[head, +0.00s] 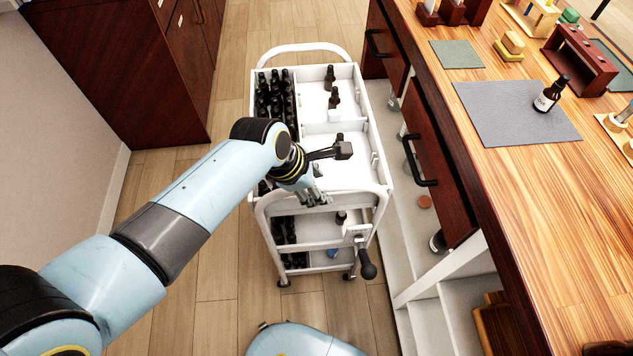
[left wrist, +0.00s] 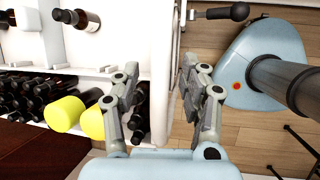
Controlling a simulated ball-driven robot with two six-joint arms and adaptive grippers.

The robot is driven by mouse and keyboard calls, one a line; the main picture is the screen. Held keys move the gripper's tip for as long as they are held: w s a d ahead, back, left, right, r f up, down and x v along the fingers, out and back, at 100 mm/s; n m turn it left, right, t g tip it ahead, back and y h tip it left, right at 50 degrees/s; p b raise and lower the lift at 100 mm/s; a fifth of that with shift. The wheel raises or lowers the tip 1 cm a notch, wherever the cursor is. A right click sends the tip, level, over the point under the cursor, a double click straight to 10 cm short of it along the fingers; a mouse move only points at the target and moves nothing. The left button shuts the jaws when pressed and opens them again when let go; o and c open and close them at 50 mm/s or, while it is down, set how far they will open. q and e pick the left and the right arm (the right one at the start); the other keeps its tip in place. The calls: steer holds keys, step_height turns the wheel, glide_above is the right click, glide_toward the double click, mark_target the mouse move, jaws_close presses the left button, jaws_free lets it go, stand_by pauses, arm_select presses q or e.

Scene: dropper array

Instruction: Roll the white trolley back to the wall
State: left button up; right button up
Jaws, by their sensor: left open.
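The white trolley (head: 313,108) stands in the aisle beside the wooden counter, with dark bottles in its trays. Its near push handle (head: 365,190) arches across the end closest to me; a far handle (head: 300,47) shows at the back. My left gripper (head: 316,198) is open at the near handle. In the left wrist view the fingers of my left gripper (left wrist: 160,72) spread on either side of the white handle bar (left wrist: 173,50); I cannot tell whether they touch it. A grey wall (head: 55,115) shows at the left. My right gripper is out of view.
A dark red cabinet (head: 115,65) stands left of the trolley. The counter (head: 520,185), with its drawers, runs close along the trolley's right side. A black lever (head: 367,262) sticks out near the trolley's near right corner. Wooden floor (head: 210,270) is free at the left.

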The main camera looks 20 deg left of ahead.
arm_select(q)
jaws_close()
stand_by(0.5)
